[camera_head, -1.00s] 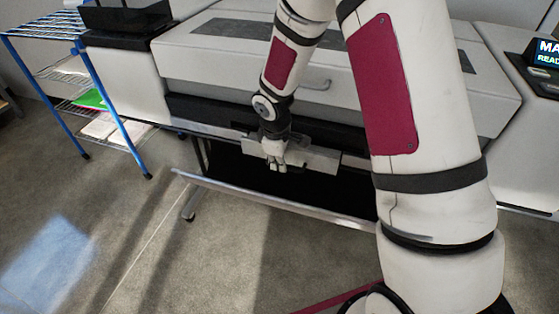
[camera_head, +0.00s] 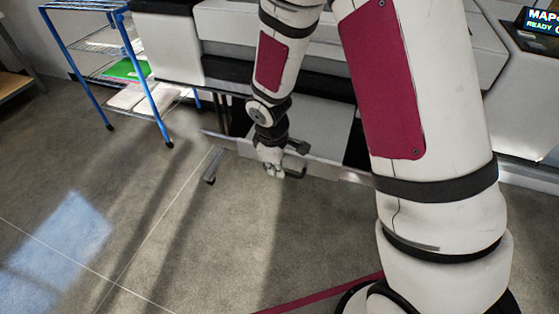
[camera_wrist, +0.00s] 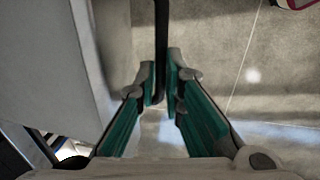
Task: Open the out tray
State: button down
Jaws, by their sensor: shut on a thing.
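The out tray (camera_head: 325,118) is a light grey panel that sticks out from under the large white printer (camera_head: 225,35). My arm hides part of it. A dark bar handle (camera_head: 295,174) is at its front. My gripper (camera_head: 277,172) is at this handle, low in front of the printer. In the wrist view, my gripper (camera_wrist: 160,90) has its green-padded fingers shut on the dark handle bar (camera_wrist: 162,40). A grey surface, likely the tray (camera_wrist: 45,60), fills the left side there.
A blue-framed wire rack (camera_head: 130,70) with papers stands at the left. The printer's metal stand rail (camera_head: 345,173) runs below the tray. A screen (camera_head: 540,22) shows at the top right. The concrete floor (camera_head: 190,240) in front is clear.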

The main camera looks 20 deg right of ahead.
jog(key=shift+s+a, duration=0.2)
jog(key=shift+s, duration=0.1)
jog(key=c, duration=1.7)
grip_release()
jog(key=shift+w, duration=0.1)
jog(key=r, duration=0.4)
jog(key=s+r, duration=0.1)
jog(key=r, duration=0.2)
jog(key=a+r, duration=0.1)
jog(key=r, duration=0.3)
jog(key=shift+s+a+r, duration=0.1)
jog(key=shift+s+r, duration=0.25)
jog(key=shift+s, duration=0.05)
